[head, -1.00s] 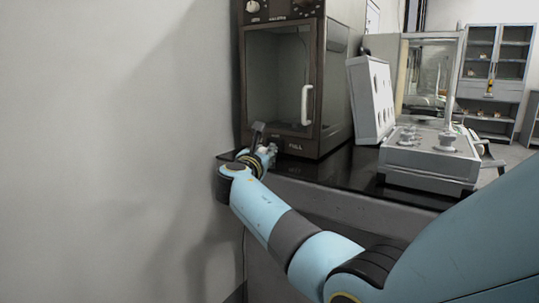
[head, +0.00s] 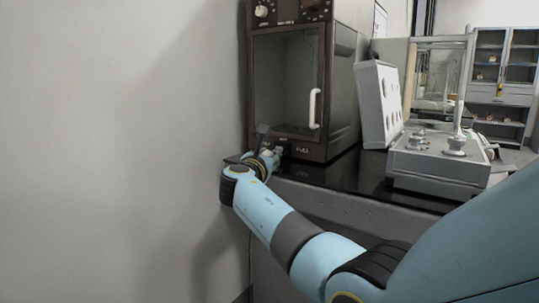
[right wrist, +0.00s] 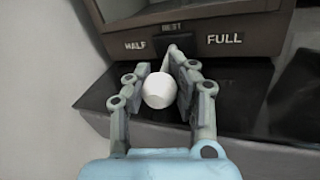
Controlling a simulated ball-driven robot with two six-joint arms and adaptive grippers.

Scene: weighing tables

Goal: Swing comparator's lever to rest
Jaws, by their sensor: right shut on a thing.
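The comparator (head: 343,95) is a tall dark case with a glass door and a white handle, at the back of the black bench. Its lever is low on the front. In the right wrist view the lever's white round knob (right wrist: 159,91) sits between the fingers, and its short stem (right wrist: 167,62) runs up to the front panel below the REST label (right wrist: 171,28). HALF is to the left and FULL to the right. My right gripper (right wrist: 162,80) is shut on the knob. In the head view this gripper (head: 268,148) is small at the comparator's lower left corner. My left gripper is not in view.
A grey balance-like device (head: 437,168) with metal knobs stands to the right on the bench (head: 335,185), beside a tilted white panel (head: 372,105). A plain wall is close on the left. Shelves stand far behind.

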